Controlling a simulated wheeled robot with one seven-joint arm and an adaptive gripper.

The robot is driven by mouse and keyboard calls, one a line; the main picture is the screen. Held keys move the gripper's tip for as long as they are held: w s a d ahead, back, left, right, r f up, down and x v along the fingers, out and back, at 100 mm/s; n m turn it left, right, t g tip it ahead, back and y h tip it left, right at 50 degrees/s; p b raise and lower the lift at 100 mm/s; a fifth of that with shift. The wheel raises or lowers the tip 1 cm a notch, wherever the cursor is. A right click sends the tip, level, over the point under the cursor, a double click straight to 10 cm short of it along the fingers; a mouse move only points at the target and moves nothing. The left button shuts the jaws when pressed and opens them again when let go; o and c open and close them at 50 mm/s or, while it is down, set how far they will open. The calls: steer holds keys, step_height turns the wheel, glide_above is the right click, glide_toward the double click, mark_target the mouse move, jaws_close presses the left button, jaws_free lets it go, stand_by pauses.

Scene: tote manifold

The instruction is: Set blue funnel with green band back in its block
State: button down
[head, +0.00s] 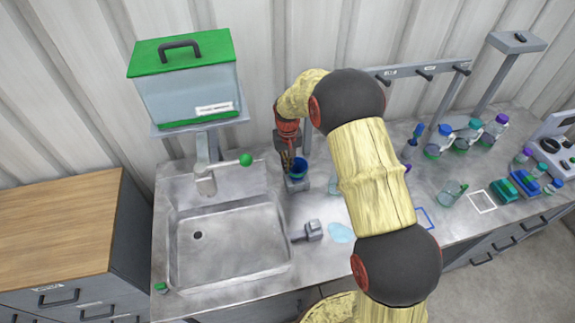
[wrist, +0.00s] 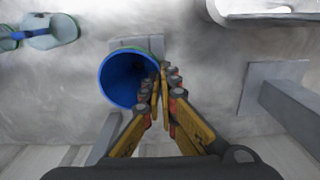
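The blue funnel (head: 299,166) is at the back of the counter, right of the sink, mouth up. In the wrist view its wide blue mouth (wrist: 122,80) faces me, with a sliver of green at its far edge. A grey block (head: 297,185) shows just below the funnel; part of it also shows behind the funnel in the wrist view (wrist: 127,43). I cannot tell whether the funnel's stem is in the block. My gripper (wrist: 164,78) has its fingers close together at the funnel's right rim, seemingly pinching the wall. The funnel's lower part is hidden.
The sink (head: 225,245) with its green-knobbed tap lies left; a green-lided tank (head: 187,85) stands above it. A grey tool (head: 312,231) and a pale blue puddle (head: 340,233) lie in front. Several bottles (head: 468,136) and a peg rack (head: 422,73) are right.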

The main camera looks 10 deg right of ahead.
steer(key=shift+f, duration=0.2)
steer(key=c, duration=2.1)
jaws_free()
steer(key=shift+c, duration=0.2)
steer(key=shift+o, duration=0.5)
